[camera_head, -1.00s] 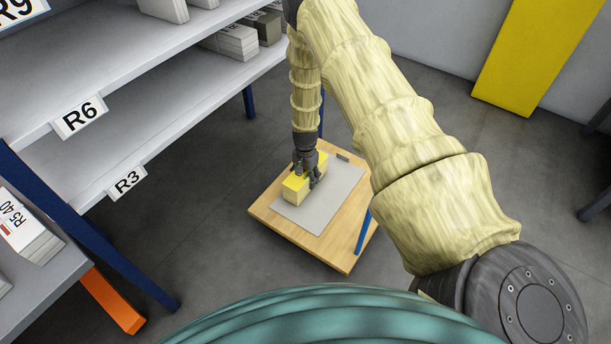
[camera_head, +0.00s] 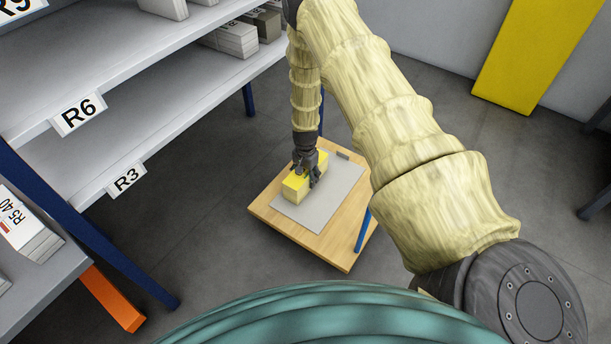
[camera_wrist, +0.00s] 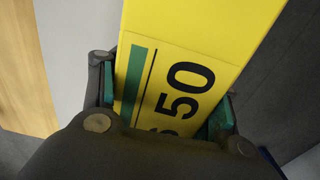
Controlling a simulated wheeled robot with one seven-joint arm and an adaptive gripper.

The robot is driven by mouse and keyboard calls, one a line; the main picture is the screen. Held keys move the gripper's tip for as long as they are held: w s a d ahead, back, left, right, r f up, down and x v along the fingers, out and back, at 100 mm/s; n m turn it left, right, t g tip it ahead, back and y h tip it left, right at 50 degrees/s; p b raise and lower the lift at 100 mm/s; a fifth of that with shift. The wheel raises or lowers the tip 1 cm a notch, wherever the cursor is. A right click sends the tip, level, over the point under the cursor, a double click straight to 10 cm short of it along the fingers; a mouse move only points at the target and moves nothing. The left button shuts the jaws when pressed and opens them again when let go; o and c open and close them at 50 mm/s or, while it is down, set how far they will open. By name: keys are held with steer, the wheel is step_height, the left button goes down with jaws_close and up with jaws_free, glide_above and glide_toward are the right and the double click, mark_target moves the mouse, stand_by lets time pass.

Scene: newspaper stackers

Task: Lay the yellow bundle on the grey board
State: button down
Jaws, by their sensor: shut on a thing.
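The yellow bundle (camera_head: 295,190) is in my gripper (camera_head: 308,177), over the left part of the grey board (camera_head: 325,198). The board lies on a small wooden table. In the wrist view the bundle (camera_wrist: 195,40) fills the middle, with a green stripe and the number 50 on its label. My gripper's two fingers (camera_wrist: 165,115) press on its sides. The arm hides part of the bundle in the head view. I cannot tell whether its underside touches the board.
The wooden table (camera_head: 300,238) has a bare front edge and a small dark piece (camera_head: 343,155) at the board's back. Shelves (camera_head: 150,120) with labels R6 and R3 and grey bundles (camera_head: 236,40) stand to the left. A yellow panel (camera_head: 530,55) leans at the back right wall.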

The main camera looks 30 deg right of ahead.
steer(key=shift+f, duration=0.1)
steer(key=shift+c, duration=2)
jaws_free()
steer(key=shift+o, duration=0.4)
step_height(320, 180, up, 12)
